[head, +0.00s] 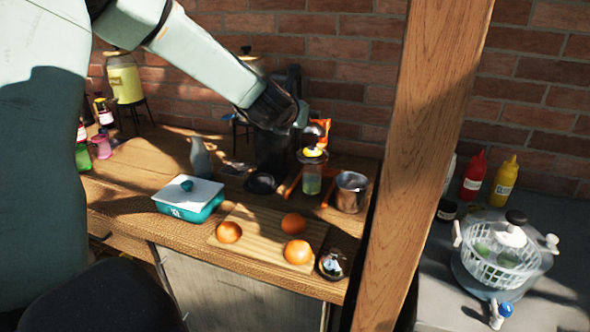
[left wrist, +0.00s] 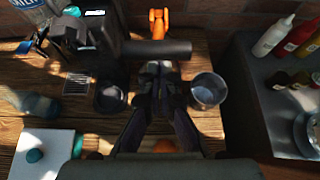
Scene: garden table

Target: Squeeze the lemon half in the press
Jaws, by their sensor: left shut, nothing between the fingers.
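An orange press (head: 323,128) stands at the back of the wooden table, and its orange top also shows in the left wrist view (left wrist: 158,20). A yellow lemon half (head: 313,152) sits cut piece on top, above a glass (head: 312,181) at the press. My left gripper (head: 288,120) is high beside the press, coming down from the upper left. In the left wrist view its shut, empty fingers (left wrist: 160,85) hide the glass and lemon. A dark horizontal bar (left wrist: 155,48) crosses just beyond the fingertips; I cannot tell whether they touch it. My right gripper is not in view.
A metal cup (head: 350,191) stands right of the press, a black coffee machine (head: 273,155) left. A wooden post (head: 425,150) bounds the right.

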